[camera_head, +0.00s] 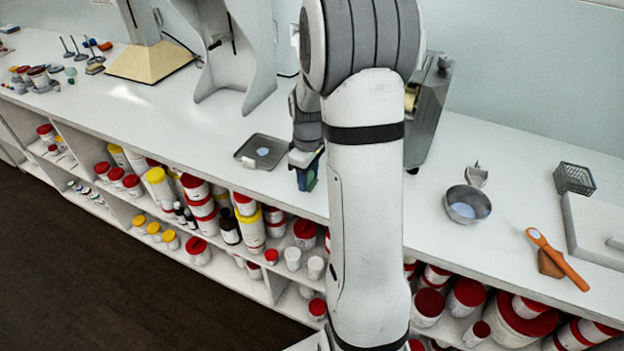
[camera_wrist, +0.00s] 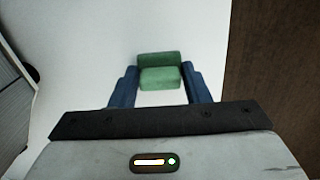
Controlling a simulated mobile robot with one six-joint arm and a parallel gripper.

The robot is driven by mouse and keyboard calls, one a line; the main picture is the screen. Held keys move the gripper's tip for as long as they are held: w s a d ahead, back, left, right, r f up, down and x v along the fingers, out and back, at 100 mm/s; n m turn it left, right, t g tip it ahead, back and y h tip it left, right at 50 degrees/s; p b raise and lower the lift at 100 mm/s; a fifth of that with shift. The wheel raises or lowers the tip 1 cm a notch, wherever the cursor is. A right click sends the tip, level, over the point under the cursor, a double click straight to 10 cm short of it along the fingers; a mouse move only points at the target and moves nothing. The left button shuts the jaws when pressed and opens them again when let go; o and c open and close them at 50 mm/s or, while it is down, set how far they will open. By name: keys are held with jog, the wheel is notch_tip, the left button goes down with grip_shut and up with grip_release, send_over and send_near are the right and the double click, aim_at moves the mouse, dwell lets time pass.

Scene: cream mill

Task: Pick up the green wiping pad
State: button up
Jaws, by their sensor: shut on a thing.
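The green wiping pad (camera_wrist: 160,78) is a small green block with two visible faces, between my fingertips in the wrist view. My gripper (camera_wrist: 160,84) has blue fingers on both sides of the pad and is shut on it. In the head view my gripper (camera_head: 307,178) is near the front edge of the counter, just right of a square grey tray. A bit of green shows there between the blue fingers. My arm hides part of the counter behind it. I cannot tell whether the pad touches the counter.
The square tray (camera_head: 262,151) lies close to the left of my gripper. A metal bowl (camera_head: 467,205), an orange tool (camera_head: 557,258) and a wire basket (camera_head: 574,179) stand to the right. Shelves of jars lie below the counter's front edge. The counter (camera_head: 190,125) left of the tray is clear.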

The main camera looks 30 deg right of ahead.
aim_at(309, 174)
jog(key=shift+r, duration=0.1)
notch_tip(309, 174, up, 10)
jog(key=shift+f, duration=0.1)
dwell(0.3)
jog(key=o, duration=0.4)
jog(key=shift+c, duration=0.2)
jog(key=c, duration=0.3)
jog(key=shift+s, duration=0.1)
